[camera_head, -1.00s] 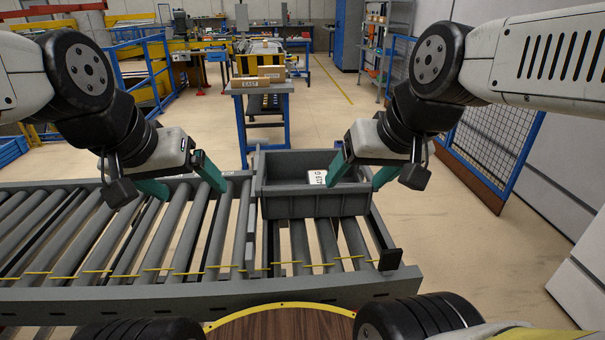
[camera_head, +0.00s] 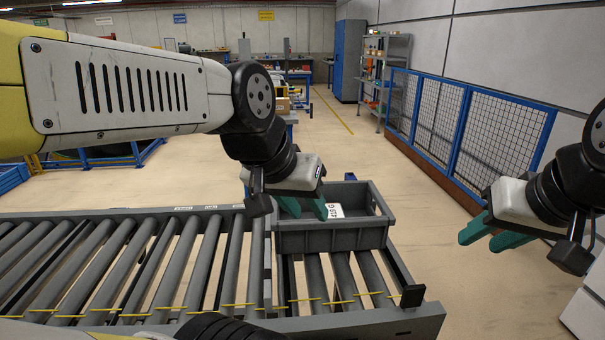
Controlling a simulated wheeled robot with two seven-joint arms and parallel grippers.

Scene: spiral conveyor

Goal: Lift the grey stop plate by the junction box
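I cannot clearly single out the grey stop plate or a junction box. A narrow grey upright plate (camera_head: 267,262) stands between the long roller bed and the short section under the tote. A small dark plate (camera_head: 411,296) stands at the front right corner of the conveyor. My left gripper (camera_head: 305,207) is over the left part of the grey tote, its teal fingers apart, with nothing seen between them. My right gripper (camera_head: 491,234) is well right of the conveyor, over open floor, its teal fingers apart and empty.
The grey tote (camera_head: 335,240) sits on the short roller section and holds a white labelled item (camera_head: 335,211). The roller conveyor (camera_head: 120,262) runs to the left. A blue mesh fence (camera_head: 470,130) stands at the right. Floor between tote and fence is clear.

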